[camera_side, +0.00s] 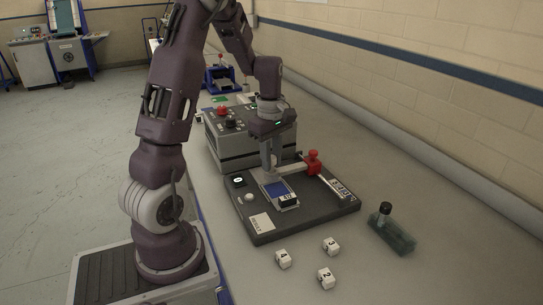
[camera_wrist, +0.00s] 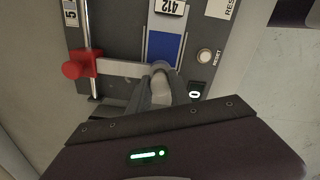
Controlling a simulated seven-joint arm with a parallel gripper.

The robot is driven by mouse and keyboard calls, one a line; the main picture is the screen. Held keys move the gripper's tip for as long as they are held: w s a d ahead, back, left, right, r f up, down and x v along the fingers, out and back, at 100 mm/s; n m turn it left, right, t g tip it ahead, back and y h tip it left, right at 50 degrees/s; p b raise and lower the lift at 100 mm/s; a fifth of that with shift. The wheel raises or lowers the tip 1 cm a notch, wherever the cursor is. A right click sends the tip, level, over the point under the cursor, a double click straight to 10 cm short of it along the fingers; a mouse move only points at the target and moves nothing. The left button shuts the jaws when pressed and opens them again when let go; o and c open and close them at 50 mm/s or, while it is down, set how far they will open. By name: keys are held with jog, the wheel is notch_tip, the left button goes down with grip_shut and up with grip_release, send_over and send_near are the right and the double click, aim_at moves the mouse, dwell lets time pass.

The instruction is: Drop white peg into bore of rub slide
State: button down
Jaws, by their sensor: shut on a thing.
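My gripper (camera_side: 269,172) points down over the dark board (camera_side: 262,229); its fingers also show in the wrist view (camera_wrist: 161,80). It is shut on a small pale piece, which appears to be the white peg (camera_wrist: 160,66); the fingers hide most of it. A pale bar (camera_wrist: 121,69) runs from a red knob block (camera_wrist: 80,65) on a rail to the fingertips. This looks like the rub slide, with its red knob (camera_side: 314,160) right of my gripper in the side view. Its bore is hidden. I cannot tell whether the peg is inside the bore.
A blue pad (camera_side: 276,189) with a "412" tag lies close below the fingers. A round white button (camera_wrist: 205,56) is near it. Numbered white cubes (camera_side: 326,278) and a dark-capped vial on a teal block (camera_side: 398,237) stand off the board. A grey control box (camera_side: 227,149) stands behind.

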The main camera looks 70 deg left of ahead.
jog(key=shift+f, duration=0.25)
jog(key=shift+f, duration=0.4)
